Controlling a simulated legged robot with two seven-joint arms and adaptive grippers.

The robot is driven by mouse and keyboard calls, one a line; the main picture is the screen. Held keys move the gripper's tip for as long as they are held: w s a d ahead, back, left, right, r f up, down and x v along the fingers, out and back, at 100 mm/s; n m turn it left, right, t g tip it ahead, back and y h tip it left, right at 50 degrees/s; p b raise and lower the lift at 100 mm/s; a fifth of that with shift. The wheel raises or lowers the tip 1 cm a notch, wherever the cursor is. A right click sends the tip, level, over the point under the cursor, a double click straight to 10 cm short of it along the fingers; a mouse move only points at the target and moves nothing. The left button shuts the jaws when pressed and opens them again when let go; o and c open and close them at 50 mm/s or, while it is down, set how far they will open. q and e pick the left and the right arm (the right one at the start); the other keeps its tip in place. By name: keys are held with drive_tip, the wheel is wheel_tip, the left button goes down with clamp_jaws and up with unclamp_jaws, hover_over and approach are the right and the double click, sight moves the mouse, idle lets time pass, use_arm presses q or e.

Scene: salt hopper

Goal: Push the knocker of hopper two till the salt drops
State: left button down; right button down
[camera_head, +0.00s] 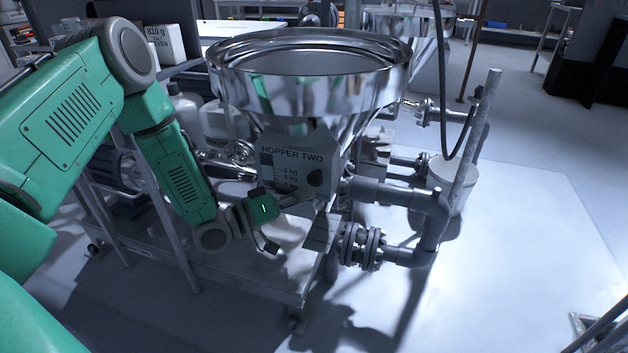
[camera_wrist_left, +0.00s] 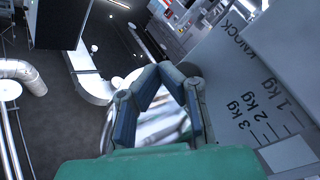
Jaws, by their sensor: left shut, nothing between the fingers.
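The hopper (camera_head: 310,90) is a shiny steel funnel with a wide rim. Its front panel (camera_head: 290,160) reads HOPPER TWO and has a kg scale. A round dark knob (camera_head: 315,178), which looks like the knocker, sits at the panel's right side. My left gripper (camera_head: 305,197) is shut and empty, just below and left of the knob. I cannot tell whether it touches. In the left wrist view the fingers of my left gripper (camera_wrist_left: 170,70) meet beside the panel (camera_wrist_left: 235,80), which shows KNOCK and kg marks; the knob is not clear there. No salt is visible.
Grey pipes and flanges (camera_head: 400,195) run right of the hopper, with a slanted post (camera_head: 477,135). A metal base (camera_head: 250,270) stands under it. A white box marked 810 g (camera_head: 165,45) is at the upper left.

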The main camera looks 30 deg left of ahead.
use_arm(q)
drive_tip(key=s, duration=0.1)
drive_tip(key=s+d+p, duration=0.1)
drive_tip(key=s, duration=0.1)
drive_tip(key=shift+s, duration=0.3)
idle(0.6)
drive_tip(key=s+d+f+m+g+y+p, duration=0.2)
drive_tip(key=s+d+f+g+y+p, duration=0.25)
drive_tip(key=s+d+f+g, duration=0.2)
drive_tip(key=s+a+f+g+y+p, duration=0.1)
drive_tip(key=s+g, duration=0.2)
drive_tip(key=s, duration=0.4)
drive_tip(key=s+a+m+g+y+p, duration=0.1)
drive_tip(key=s+g+y+p, duration=0.1)
drive_tip(key=s, duration=0.5)
drive_tip(key=s+a+f+m+g+y+p, duration=0.1)
drive_tip(key=s+g+y, duration=0.1)
drive_tip(key=s+g, duration=0.2)
drive_tip(key=s, duration=0.3)
drive_tip(key=shift+s+a+f+p, duration=0.2)
drive_tip(key=shift+a+f+p, duration=0.15)
drive_tip(key=shift+a+p, duration=0.05)
drive_tip(key=shift+y, duration=0.25)
